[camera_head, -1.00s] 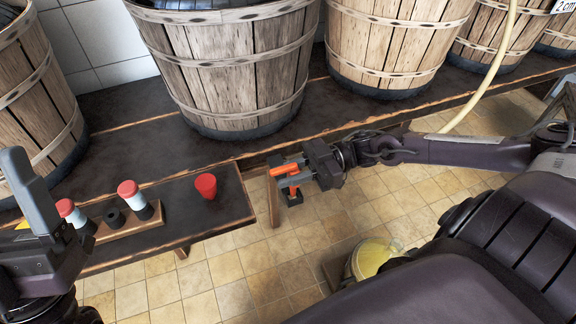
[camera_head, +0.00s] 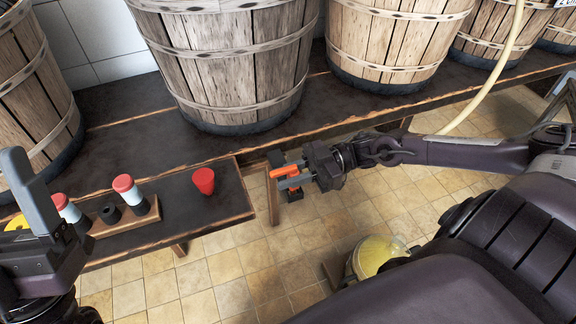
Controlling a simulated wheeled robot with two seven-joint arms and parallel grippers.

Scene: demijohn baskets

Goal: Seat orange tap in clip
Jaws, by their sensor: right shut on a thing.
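An orange tap (camera_head: 292,170) with black parts is in my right gripper (camera_head: 287,177). The gripper is shut on it near the front edge of the bench, right of the low shelf's corner, with the tiled floor below. The grey fingers partly cover the tap. I cannot make out a clip for certain; a black ring-shaped piece (camera_head: 110,214) sits in a small wooden rack (camera_head: 126,222) on the low shelf. My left gripper (camera_head: 32,205) is at the left edge, apart from the tap; its jaws cannot be read.
Two red-capped pieces (camera_head: 124,184) stand in the rack. A red tapered cup (camera_head: 203,181) stands on the low shelf (camera_head: 225,205). Large wooden baskets (camera_head: 235,70) line the dark bench. A pale hose (camera_head: 497,65) hangs at the right. A yellow rounded object (camera_head: 375,254) is low by my body.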

